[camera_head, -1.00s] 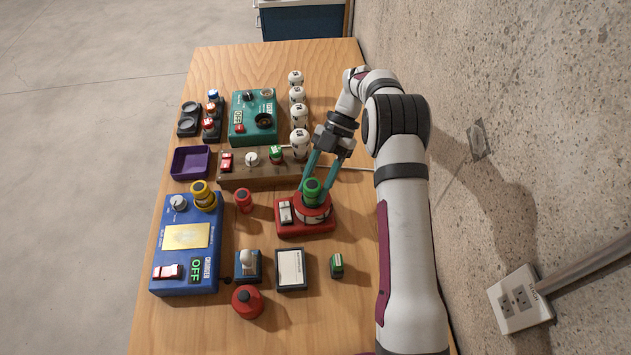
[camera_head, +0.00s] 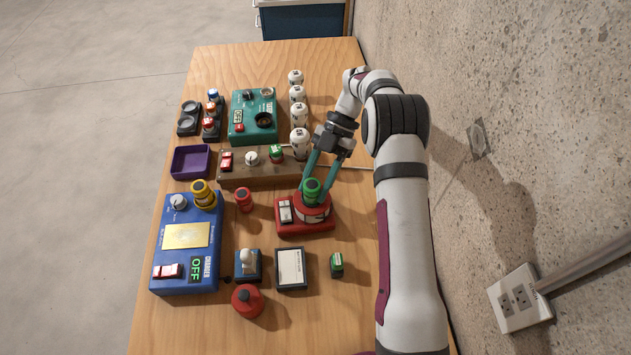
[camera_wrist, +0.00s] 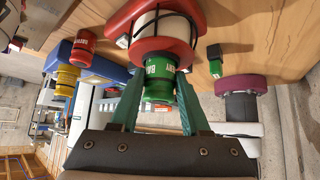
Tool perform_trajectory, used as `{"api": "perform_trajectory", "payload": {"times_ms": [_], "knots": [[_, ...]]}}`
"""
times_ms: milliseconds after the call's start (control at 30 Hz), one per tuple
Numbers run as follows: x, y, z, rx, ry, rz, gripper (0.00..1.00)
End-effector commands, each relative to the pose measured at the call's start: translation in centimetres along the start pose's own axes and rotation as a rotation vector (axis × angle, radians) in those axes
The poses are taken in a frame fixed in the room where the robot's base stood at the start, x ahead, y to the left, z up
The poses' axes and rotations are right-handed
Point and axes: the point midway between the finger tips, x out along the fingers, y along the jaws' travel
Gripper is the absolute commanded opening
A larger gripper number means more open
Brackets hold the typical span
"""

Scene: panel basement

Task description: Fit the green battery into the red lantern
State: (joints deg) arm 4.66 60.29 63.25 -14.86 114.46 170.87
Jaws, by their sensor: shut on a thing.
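The red lantern (camera_head: 291,229) stands on the table right of centre, with a white switch on its base and a round socket part; its round part also shows at the top of the wrist view (camera_wrist: 150,42). The green battery (camera_head: 312,190) is upright at the top of the lantern's round part. In the wrist view the green battery (camera_wrist: 159,88) meets the lantern's round part end on; how deep it sits is hidden. My gripper (camera_head: 318,183) is shut on the green battery, its two teal fingers on either side.
A blue charger box (camera_head: 187,283) with a yellow battery (camera_head: 203,195) stands at left. A red battery (camera_head: 243,200), a smaller green block (camera_head: 337,264) and a red round object (camera_head: 247,301) stand around the lantern. A wooden panel (camera_head: 235,181) and several white cylinders stand behind.

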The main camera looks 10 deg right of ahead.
Motion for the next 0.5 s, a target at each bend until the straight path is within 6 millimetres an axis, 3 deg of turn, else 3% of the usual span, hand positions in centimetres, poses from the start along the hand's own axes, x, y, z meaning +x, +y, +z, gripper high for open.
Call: {"api": "perform_trajectory", "payload": {"times_ms": [500], "knots": [[-0.59, 0.02, -0.54, -0.001, 0.0, 0.001, 0.0]]}}
